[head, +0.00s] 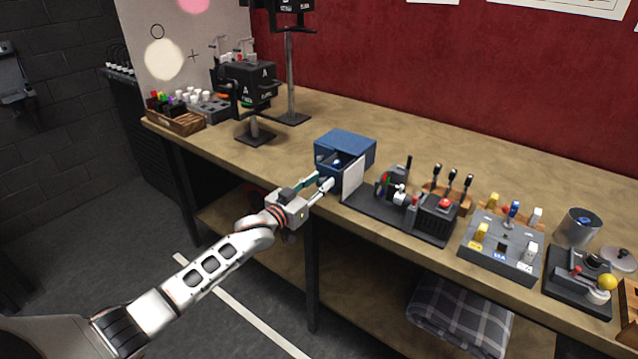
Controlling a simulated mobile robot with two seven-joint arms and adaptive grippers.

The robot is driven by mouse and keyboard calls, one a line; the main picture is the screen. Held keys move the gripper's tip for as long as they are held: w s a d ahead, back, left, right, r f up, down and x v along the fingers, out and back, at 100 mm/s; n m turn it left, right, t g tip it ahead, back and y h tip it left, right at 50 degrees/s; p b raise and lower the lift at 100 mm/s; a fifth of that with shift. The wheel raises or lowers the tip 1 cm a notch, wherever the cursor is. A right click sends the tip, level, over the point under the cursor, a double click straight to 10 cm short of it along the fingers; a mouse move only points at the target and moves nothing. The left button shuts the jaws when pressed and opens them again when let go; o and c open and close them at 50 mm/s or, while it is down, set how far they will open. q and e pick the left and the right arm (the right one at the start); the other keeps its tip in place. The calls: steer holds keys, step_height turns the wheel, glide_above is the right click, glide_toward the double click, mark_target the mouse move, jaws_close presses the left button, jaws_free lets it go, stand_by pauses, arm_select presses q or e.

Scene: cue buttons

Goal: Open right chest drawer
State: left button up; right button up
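A small blue chest (347,146) stands near the front edge of the bench. Its front has a dark opening with something small and pale inside. A white panel (354,178) stands upright beside the chest's right front. I cannot make out clearly which drawer is where, or its handle. My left gripper (324,179) is at the chest's lower front, its two fingers apart and pointing at it. I see nothing held between them, and cannot tell whether they touch the chest. My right gripper is not in view.
The wooden bench (215,148) carries a black camera stand (256,134) and a wooden crate (176,123) at left. A black lever console (415,215), a grey switch box (503,247), a joystick unit (580,282) and a metal cup (577,228) stand to the right.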

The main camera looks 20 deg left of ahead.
arm_select(q)
steer(key=v, duration=1.2)
stand_by(0.3)
steer(key=s+d+f+g+y, duration=0.1)
steer(key=s+d+f+g, duration=0.2)
steer(key=s+f, duration=0.9)
steer(key=s+d+f+g+y, duration=0.2)
steer(key=s+d+f+g, duration=0.1)
steer(key=s+f, duration=1)
steer(key=s, duration=0.6)
steer(key=shift+s, duration=0.25)
